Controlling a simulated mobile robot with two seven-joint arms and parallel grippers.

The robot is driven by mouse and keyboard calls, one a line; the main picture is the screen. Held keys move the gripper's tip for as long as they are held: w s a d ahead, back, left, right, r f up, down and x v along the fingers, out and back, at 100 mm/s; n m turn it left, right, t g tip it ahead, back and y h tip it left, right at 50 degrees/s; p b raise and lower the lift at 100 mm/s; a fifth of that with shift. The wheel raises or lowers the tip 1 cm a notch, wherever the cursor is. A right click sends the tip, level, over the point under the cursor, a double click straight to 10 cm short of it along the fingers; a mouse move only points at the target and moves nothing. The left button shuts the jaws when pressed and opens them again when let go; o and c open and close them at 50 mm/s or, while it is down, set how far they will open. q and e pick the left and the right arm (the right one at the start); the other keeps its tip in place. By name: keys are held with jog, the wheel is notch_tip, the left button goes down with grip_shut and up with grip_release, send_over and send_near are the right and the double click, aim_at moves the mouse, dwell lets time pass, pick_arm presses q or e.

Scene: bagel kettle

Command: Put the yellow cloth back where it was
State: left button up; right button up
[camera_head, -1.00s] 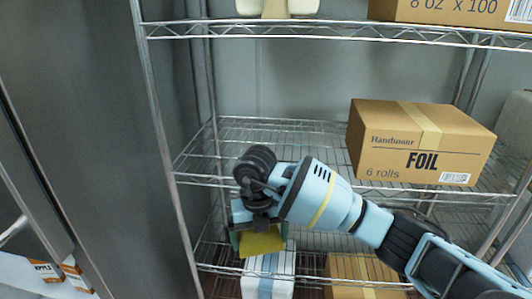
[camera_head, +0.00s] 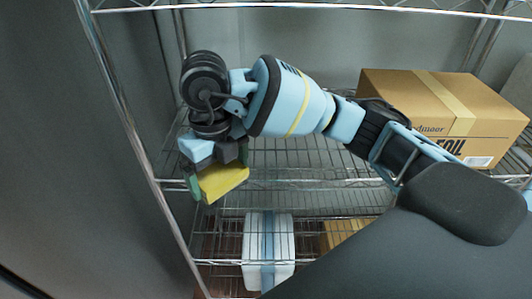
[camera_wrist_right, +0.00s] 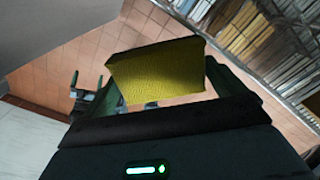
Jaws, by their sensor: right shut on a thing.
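The yellow cloth (camera_head: 222,181) is a small, flat-looking yellow piece held in my right gripper (camera_head: 217,172). In the head view it hangs tilted in front of the left part of the wire rack, near the front edge of the middle shelf. In the right wrist view the cloth (camera_wrist_right: 158,74) stands out between the fingers of my right gripper (camera_wrist_right: 155,105), with a tiled floor behind it. The right gripper is shut on the cloth. My left gripper is in neither view.
A cardboard foil box (camera_head: 440,110) stands on the right of the middle wire shelf (camera_head: 300,160). A white box with a blue band (camera_head: 268,245) and a brown box (camera_head: 340,232) sit lower down. The middle shelf left of the foil box looks empty. A grey panel (camera_head: 60,150) borders the left.

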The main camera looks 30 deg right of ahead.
jog(key=shift+d, duration=0.15)
send_over(271, 160)
jog(key=shift+f+p, duration=0.35)
jog(key=shift+f, duration=0.4)
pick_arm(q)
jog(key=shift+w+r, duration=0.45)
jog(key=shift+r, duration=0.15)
pick_arm(e)
jog(key=shift+f, duration=0.1)
notch_tip(271, 160, down, 3)
jog(key=shift+r, duration=0.1)
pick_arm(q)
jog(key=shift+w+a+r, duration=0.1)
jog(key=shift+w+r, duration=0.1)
pick_arm(e)
jog(key=shift+f, duration=0.25)
jog(key=shift+f, duration=0.2)
jog(key=o, duration=0.5)
